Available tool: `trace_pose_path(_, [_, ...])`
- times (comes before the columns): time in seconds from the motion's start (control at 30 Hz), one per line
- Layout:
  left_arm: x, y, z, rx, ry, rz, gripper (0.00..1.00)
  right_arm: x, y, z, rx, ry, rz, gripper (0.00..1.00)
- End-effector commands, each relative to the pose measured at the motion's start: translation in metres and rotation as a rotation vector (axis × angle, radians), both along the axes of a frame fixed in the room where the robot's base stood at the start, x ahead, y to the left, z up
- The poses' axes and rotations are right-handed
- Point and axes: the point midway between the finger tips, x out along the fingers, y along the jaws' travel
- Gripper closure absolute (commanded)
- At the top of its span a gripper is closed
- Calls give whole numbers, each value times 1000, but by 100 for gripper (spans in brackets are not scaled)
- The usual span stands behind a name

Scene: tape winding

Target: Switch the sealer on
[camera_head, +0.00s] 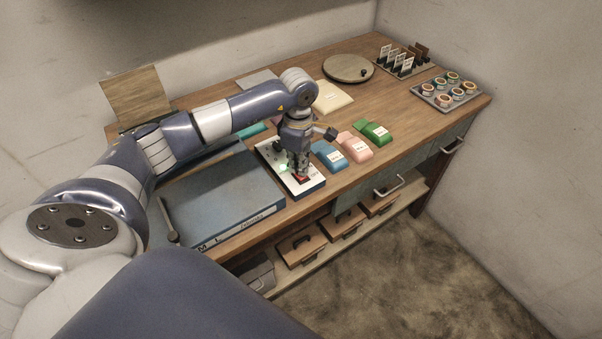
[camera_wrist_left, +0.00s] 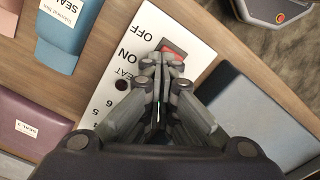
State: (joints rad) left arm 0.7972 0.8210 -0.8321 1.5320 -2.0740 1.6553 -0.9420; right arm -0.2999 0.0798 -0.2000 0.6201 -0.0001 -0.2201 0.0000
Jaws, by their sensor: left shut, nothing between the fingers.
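The sealer is a white-topped box (camera_head: 312,186) near the front edge of the workbench. Its white face (camera_wrist_left: 106,73) in the wrist view carries OFF, ON and HEAT lettering and a dark round knob (camera_wrist_left: 121,84). A red switch (camera_wrist_left: 178,54) sits beside the OFF and ON lettering; in the head view a bit of red (camera_head: 302,179) shows under the fingers. My left gripper (camera_head: 299,173) is shut and empty, pointing down over the switch. Its fingertips (camera_wrist_left: 162,58) partly hide the switch, so I cannot tell whether they touch it or which way it is set. My right gripper is out of view.
Blue (camera_head: 328,156), pink (camera_head: 355,147) and green (camera_head: 375,132) labelled packets lie right of the sealer. A large blue-grey case (camera_head: 220,195) lies to its left. A round wooden board (camera_head: 348,68) and a tray of rolls (camera_head: 447,90) are farther back.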

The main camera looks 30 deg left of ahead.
Motion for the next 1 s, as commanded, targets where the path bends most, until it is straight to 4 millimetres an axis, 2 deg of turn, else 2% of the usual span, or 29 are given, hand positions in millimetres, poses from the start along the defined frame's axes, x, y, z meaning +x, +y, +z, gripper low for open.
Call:
trace_pose_path(0.8, [0,0,66,0,0,-1,100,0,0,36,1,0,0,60])
trace_pose_path(1.0, [-1,0,67,0,2,-1,100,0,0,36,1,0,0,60])
